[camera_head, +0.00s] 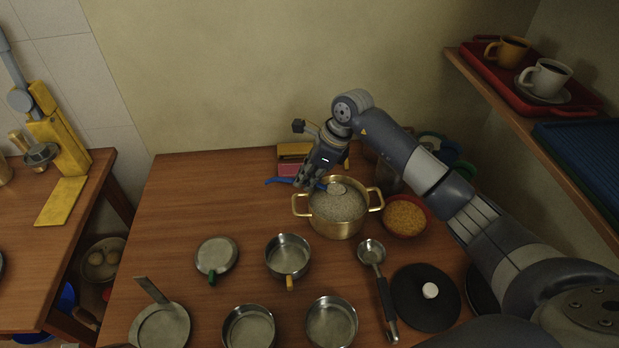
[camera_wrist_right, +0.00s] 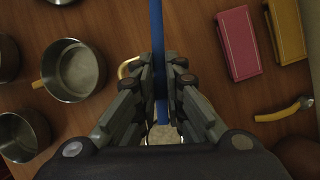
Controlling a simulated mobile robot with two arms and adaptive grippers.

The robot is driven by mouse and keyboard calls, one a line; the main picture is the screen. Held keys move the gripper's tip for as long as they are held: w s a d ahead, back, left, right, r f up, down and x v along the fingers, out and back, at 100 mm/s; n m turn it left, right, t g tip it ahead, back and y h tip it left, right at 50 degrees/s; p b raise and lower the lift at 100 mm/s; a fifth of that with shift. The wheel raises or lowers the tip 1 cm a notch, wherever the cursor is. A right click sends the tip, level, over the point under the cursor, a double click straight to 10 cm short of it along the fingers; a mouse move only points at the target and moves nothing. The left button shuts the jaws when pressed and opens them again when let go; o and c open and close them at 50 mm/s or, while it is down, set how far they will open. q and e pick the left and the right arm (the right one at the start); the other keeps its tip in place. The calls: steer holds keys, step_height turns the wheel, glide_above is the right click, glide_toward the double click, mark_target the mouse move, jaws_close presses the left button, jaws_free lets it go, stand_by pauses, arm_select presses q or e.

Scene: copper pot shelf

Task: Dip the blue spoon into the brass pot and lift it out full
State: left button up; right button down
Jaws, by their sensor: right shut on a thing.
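The brass pot (camera_head: 336,229) stands upright on the wooden table, filled with pale grey grain-like stuff. The blue spoon (camera_head: 279,181) lies across my right gripper, its blue handle sticking out to the left. Its pale bowl (camera_head: 337,188) is over the back part of the pot's mouth; I cannot tell whether it touches the contents or holds any. My right gripper (camera_head: 304,181) is shut on the handle, above and behind the pot's left rim. In the right wrist view the blue handle (camera_wrist_right: 157,45) runs between the fingers (camera_wrist_right: 160,85). My left gripper is not in view.
A red bowl of orange grains (camera_head: 405,216) stands close right of the pot. Pink and yellow boxes (camera_head: 292,151) are behind the gripper. Several steel pans, a ladle (camera_head: 381,285) and a black lid (camera_head: 425,300) lie in front. The table's left part is clear.

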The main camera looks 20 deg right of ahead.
steer(key=shift+s+d, duration=0.25)
steer(key=shift+d, duration=0.35)
steer(key=shift+s+d, duration=0.2)
steer(key=shift+d, duration=0.4)
steer(key=shift+w+a+b, duration=0.15)
steer(key=shift+w+a, duration=0.15)
steer(key=shift+a, duration=0.45)
steer(key=shift+w+a+b, duration=0.15)
steer(key=shift+w+a, duration=0.1)
steer(key=shift+a, duration=0.45)
steer(key=shift+s+d, duration=0.3)
steer(key=shift+d, duration=0.45)
steer(key=shift+s+d, duration=0.25)
steer(key=shift+d, duration=0.5)
steer(key=shift+w+a+b, duration=0.2)
steer(key=shift+w+a, duration=0.05)
steer(key=shift+a, duration=0.5)
steer(key=shift+w+a+b, duration=0.15)
steer(key=shift+w+a, duration=0.1)
steer(key=shift+a, duration=0.5)
steer(key=shift+s+d, duration=0.3)
steer(key=shift+d, duration=0.5)
steer(key=shift+s+d, duration=0.25)
steer(key=shift+d, duration=0.5)
steer(key=shift+w+a, duration=0.1)
steer(key=shift+a, duration=0.2)
steer(key=shift+w+a, duration=0.2)
steer(key=shift+a, duration=0.35)
